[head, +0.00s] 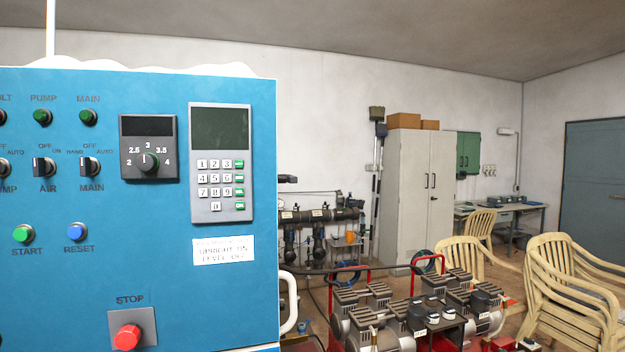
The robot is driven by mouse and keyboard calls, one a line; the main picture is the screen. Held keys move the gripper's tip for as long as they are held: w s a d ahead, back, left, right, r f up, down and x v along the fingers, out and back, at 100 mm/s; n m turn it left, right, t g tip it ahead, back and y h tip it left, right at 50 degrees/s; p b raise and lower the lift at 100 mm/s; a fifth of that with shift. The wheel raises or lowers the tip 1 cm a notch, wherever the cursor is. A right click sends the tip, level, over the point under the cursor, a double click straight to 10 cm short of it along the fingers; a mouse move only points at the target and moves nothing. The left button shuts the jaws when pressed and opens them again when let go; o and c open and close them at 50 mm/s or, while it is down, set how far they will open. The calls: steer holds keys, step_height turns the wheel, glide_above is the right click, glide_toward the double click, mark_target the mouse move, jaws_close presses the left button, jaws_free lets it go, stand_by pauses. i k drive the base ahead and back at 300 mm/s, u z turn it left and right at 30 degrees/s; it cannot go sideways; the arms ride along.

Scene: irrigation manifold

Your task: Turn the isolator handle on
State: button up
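A blue control cabinet (80,200) fills the left of the head view, close to me. No part that I can clearly tell as the isolator handle shows. A white label (223,251) on the cabinet front seems to read "upright on, level off", under a smaller blurred line. A white curved tube (290,301) sticks out at the cabinet's lower right edge; I cannot tell what it belongs to. My gripper is not in view.
The cabinet bears a keypad (221,163), a dial (148,161), selector switches (44,167) and a red stop button (127,337). Pumps (370,320) with red frames stand on the floor to the right. Beige chairs (575,285) and a tall grey cupboard (418,190) stand beyond.

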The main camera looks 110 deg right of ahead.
mark_target(283, 178)
steer(key=k, duration=1.8)
steer(key=z, duration=2.1)
steer(key=i, duration=0.5)
steer(key=z, duration=0.1)
steer(key=k, duration=0.4)
steer(key=u, duration=1.15)
steer(key=i, duration=0.6)
steer(key=z, duration=0.6)
